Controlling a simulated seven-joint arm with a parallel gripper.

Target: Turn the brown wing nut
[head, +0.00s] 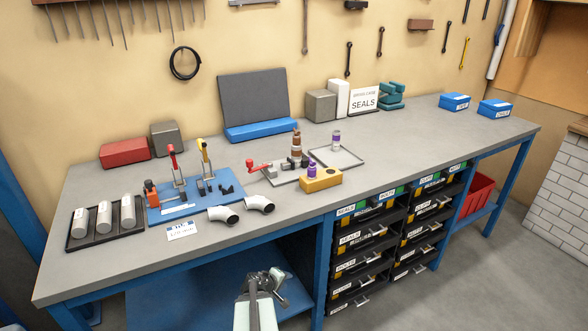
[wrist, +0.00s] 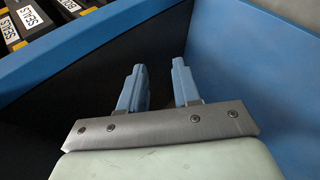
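A small upright stack with brown parts (head: 296,140) stands on a grey plate on the workbench, near the middle in the head view. It is too small to tell which part is the brown wing nut. My gripper (head: 264,278) is low in front of the bench's front edge, below the worktop and well away from the stack. In the wrist view my gripper (wrist: 160,72) shows two blue fingers apart with nothing between them. The stack is not in the wrist view.
Beside the stack are a red-handled clamp (head: 257,168), a yellow block (head: 321,181) holding a purple-banded part, and a tray (head: 350,160) with another. Pipe elbows (head: 262,204) lie nearer the front edge. Drawers (head: 362,240) and a blue lower shelf (head: 190,283) are under the worktop.

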